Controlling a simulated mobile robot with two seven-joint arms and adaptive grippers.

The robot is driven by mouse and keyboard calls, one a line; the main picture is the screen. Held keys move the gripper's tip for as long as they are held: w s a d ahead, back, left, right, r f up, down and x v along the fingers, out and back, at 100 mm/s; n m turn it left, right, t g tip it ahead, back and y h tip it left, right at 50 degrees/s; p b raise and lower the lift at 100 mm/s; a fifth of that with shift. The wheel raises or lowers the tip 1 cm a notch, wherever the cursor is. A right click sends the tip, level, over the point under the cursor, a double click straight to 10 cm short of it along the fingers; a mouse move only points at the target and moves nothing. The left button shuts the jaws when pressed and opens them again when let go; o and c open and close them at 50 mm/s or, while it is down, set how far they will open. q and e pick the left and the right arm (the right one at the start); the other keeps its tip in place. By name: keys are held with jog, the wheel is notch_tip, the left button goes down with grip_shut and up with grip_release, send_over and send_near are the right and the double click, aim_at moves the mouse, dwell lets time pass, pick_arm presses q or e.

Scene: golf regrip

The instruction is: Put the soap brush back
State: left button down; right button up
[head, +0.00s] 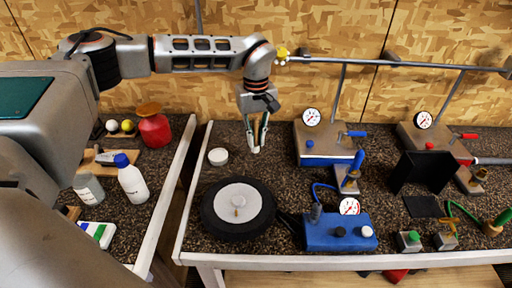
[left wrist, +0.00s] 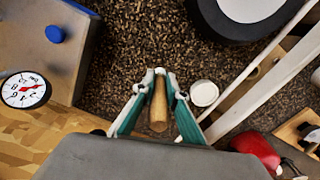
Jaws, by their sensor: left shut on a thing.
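My left gripper (head: 256,143) hangs over the speckled bench behind the wheel, fingers pointing down. It is shut on a slim wooden piece (left wrist: 158,108), seen between the fingers in the left wrist view; it looks like the soap brush's handle. A pale tip shows at the fingertips, but I cannot make out bristles. A small round white pot (head: 218,157) stands on the bench left of the gripper, apart from it; it also shows in the left wrist view (left wrist: 204,93). My right gripper is not in view.
A black wheel with a white hub (head: 240,199) lies in front of the gripper. Gauge stands (head: 311,117) and a blue gauge box (head: 322,233) are to the right. A gap separates this bench from the left one, with white bottles (head: 132,182) and a red container (head: 154,129).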

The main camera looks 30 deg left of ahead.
aim_at(256, 119)
pick_arm(q)
jog(key=shift+f, duration=2.05)
jog(key=shift+f, duration=0.1)
jog(key=c, duration=2)
grip_release()
jog(key=shift+c, duration=0.2)
notch_tip(256, 119, up, 12)
jog(key=shift+r+b, duration=0.1)
jog(key=shift+b, duration=0.3)
